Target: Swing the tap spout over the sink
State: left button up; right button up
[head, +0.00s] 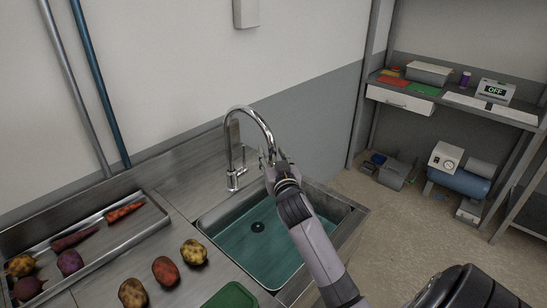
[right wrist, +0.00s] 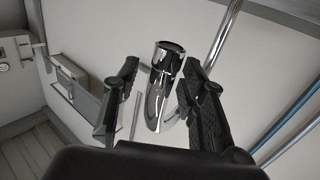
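The chrome tap (head: 232,160) stands on the steel counter behind the sink (head: 240,254), its tall spout (head: 262,117) arching to the right in the head view. Whether its outlet hangs over the basin is hard to tell. My right gripper (head: 267,168) is up at the spout's hanging end. In the right wrist view the spout end (right wrist: 165,75) lies between the two spread fingers of my right gripper (right wrist: 158,88). A gap shows beside the left finger; contact with the right finger cannot be told. My left gripper is not in view.
A tray (head: 150,237) with carrots and other vegetables lies left of the sink. Several potatoes (head: 165,270) and a green board (head: 232,296) lie in front of it. A shelf rack (head: 430,101) stands at the right, with open floor before it.

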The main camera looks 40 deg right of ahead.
jog(key=v, duration=1.2)
jog(key=shift+a+f, duration=0.1)
